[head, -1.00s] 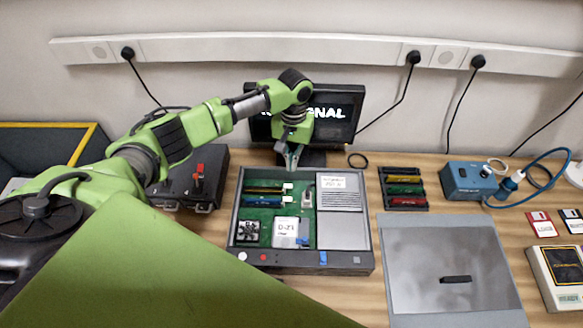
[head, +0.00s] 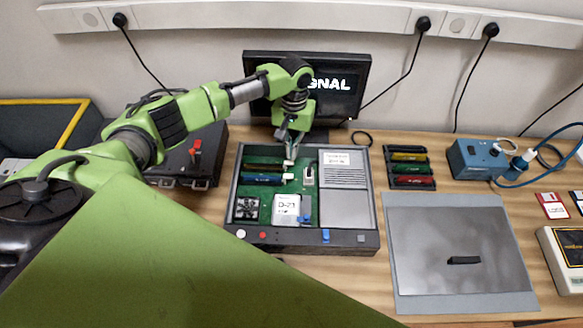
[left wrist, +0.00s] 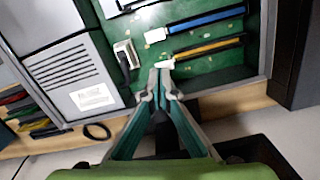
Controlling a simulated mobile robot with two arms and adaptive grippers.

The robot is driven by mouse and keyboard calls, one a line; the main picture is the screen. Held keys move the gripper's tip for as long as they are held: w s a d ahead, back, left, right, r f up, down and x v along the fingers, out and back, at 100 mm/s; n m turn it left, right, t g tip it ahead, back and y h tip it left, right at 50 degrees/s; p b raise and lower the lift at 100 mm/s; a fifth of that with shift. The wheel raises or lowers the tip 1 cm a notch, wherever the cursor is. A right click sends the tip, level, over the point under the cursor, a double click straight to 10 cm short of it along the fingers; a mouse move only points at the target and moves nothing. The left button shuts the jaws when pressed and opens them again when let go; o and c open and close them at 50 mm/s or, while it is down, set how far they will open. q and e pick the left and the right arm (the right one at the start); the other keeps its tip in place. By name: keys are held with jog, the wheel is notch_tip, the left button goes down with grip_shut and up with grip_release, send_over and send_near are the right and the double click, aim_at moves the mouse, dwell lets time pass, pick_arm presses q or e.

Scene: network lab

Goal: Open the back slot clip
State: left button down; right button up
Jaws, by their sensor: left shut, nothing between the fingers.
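The open case (head: 231,200) holds a green board with two slots. The back slot carries a yellow-edged module (head: 262,161), and it also shows in the left wrist view (left wrist: 208,47). The slot in front of it carries a blue-edged module (head: 262,180). Each slot has a white clip at its right end in the head view. The back slot clip (left wrist: 164,64) is at my left fingertips, partly hidden by them; I cannot tell if they touch. My left gripper (head: 291,157) is shut and empty, pointing down from the case's back edge. My right gripper is not in view.
A grey ribbed unit (head: 346,205) fills the case's right side. A monitor (head: 335,88) stands behind my left gripper. A rack of coloured modules (head: 409,167) and a grey panel (head: 455,240) lie to the right. A black box with red switch (head: 190,160) is left.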

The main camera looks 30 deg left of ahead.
pick_arm(q)
jog(key=shift+f+b, duration=0.5)
jog(key=shift+f, duration=0.45)
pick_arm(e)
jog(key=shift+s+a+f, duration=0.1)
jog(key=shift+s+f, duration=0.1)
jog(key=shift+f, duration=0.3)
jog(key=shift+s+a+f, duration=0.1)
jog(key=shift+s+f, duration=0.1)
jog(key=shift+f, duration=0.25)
pick_arm(q)
jog(key=shift+r, duration=0.1)
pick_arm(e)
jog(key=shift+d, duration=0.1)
